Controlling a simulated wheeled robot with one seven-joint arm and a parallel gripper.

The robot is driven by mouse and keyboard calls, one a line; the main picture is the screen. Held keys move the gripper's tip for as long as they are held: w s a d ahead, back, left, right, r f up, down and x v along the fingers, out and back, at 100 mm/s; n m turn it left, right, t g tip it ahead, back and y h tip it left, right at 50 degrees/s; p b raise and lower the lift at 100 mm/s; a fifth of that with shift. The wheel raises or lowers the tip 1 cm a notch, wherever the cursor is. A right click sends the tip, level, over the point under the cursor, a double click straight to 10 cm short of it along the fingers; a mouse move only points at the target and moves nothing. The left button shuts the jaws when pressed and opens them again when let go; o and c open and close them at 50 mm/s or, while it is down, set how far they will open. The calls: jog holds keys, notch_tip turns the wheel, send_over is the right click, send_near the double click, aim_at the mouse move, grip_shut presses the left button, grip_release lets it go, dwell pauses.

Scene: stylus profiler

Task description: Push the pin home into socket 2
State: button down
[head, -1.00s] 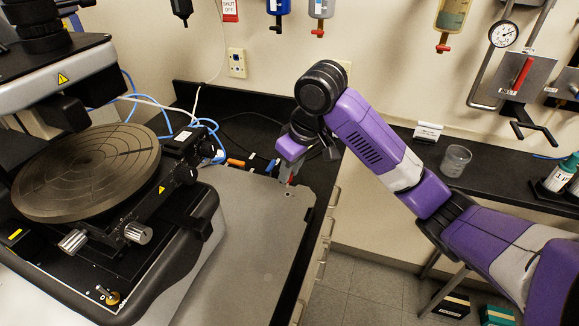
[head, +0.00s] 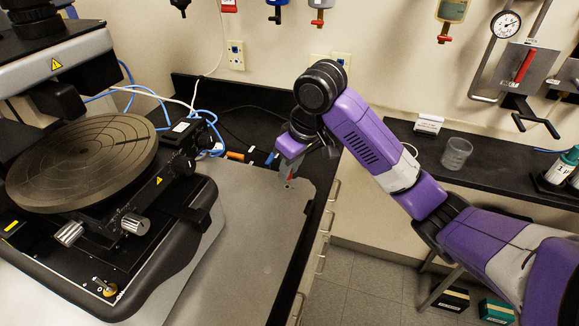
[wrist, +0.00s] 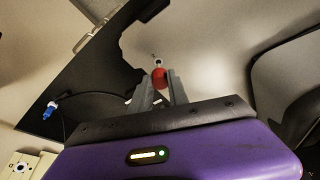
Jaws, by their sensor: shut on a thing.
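My gripper (head: 289,172) is low over the right part of the grey plate, pointing down. In the wrist view my gripper (wrist: 160,88) is shut on a small red pin (wrist: 159,77), held between the fingertips. A pale ring-like tip shows just beyond the red part. The pin's red also shows in the head view (head: 290,177) between the fingers, close above the plate. A small dark hole-like mark (head: 290,186) is on the plate just below it. I cannot tell which socket this is, or whether the pin touches it or is in it.
The grey plate (head: 235,245) is mostly bare. A microscope-like instrument with a round grooved stage (head: 80,160) stands at the left. Blue cables (head: 210,125) lie behind. A clear beaker (head: 456,153) stands on the right counter. The plate's right edge is near my gripper.

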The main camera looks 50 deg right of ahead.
aim_at(291, 174)
jog(key=shift+f, duration=0.25)
jog(key=shift+f+b, duration=0.35)
jog(key=shift+b, duration=0.05)
jog(key=shift+f+b, duration=0.4)
jog(key=shift+f, duration=0.3)
jog(key=shift+f, duration=0.3)
jog(key=shift+f+b, duration=0.2)
jog(key=shift+b, duration=0.1)
jog(key=c, duration=1.2)
grip_release()
jog(key=shift+r, duration=0.1)
jog(key=shift+c, duration=0.3)
